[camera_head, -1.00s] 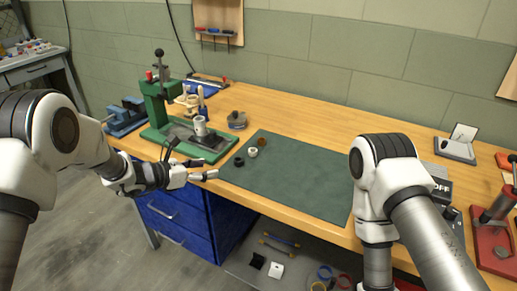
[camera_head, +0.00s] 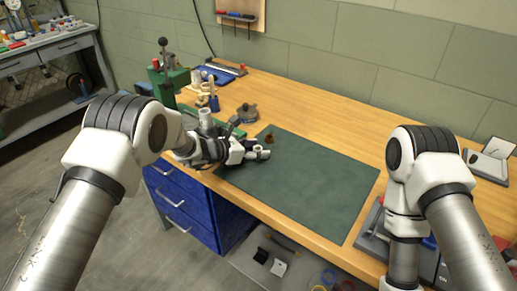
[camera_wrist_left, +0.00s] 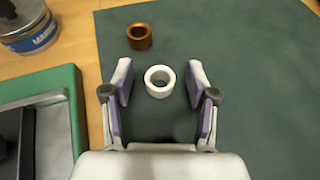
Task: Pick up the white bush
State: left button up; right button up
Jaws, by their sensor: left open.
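The white bush (camera_wrist_left: 149,82) is a short white ring standing on the green mat (camera_wrist_left: 258,95). In the left wrist view it lies between the fingertips of my open left gripper (camera_wrist_left: 160,84), with a gap on each side. In the head view my left gripper (camera_head: 258,153) is low over the mat's left edge, and the bush is hard to tell from the pale fingers. A brown bush (camera_wrist_left: 139,43) stands just beyond it; it also shows in the head view (camera_head: 269,139). The black bush is not clearly seen. My right gripper is out of view.
A green press (camera_head: 168,85) stands behind my left gripper, and a tin with a blue label (camera_wrist_left: 30,32) is at the wrist view's upper left. The mat's middle and right are clear. Blue drawers (camera_head: 185,208) are under the wooden bench.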

pick_arm(q)
jog(key=shift+a, duration=0.1)
jog(key=c, duration=0.9)
jog(key=shift+o, duration=0.2)
jog(key=shift+r, duration=0.15)
